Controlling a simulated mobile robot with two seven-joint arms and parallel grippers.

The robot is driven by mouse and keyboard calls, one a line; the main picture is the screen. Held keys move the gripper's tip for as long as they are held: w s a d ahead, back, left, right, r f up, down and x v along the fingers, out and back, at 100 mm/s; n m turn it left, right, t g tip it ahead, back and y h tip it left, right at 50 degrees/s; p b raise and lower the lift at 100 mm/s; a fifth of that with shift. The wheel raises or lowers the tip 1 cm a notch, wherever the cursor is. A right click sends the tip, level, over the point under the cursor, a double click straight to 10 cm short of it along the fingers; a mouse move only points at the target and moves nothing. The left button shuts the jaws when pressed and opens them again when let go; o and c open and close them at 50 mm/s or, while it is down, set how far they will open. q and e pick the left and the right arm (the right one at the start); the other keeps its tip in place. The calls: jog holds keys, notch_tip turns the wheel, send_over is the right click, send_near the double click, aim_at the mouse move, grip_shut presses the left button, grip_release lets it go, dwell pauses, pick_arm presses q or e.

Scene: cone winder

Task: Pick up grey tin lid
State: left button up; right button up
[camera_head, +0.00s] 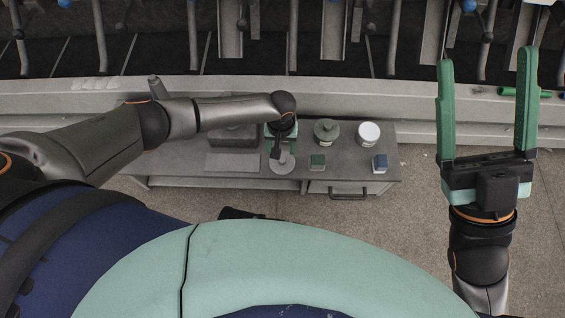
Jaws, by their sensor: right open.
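A light grey round disc (284,166), which looks like the grey tin lid, lies near the front edge of the grey workbench (215,177). My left gripper (279,148) points down over the bench right at the back of this disc and partly hides it. Its fingers are small and mostly covered by my wrist, so their opening and any contact with the disc cannot be made out. My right gripper (488,112) is open and empty, its green fingers wide apart, to the right of the bench.
A grey box (232,137) and flat plate (231,162) lie left. The winder machine (400,97) runs behind.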

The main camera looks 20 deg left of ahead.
aim_at(282, 159)
pick_arm(q)
jog(key=shift+d+f+b, duration=0.15)
jog(key=shift+f+b, duration=2.05)
jog(key=shift+f, duration=1.05)
pick_arm(e)
jog(key=f, duration=0.5)
jog(key=shift+w+a+f, duration=0.15)
jog(key=shift+a+f, duration=0.05)
jog(key=shift+a, duration=0.2)
pick_arm(q)
grip_shut()
pick_arm(e)
jog(key=shift+n, duration=0.4)
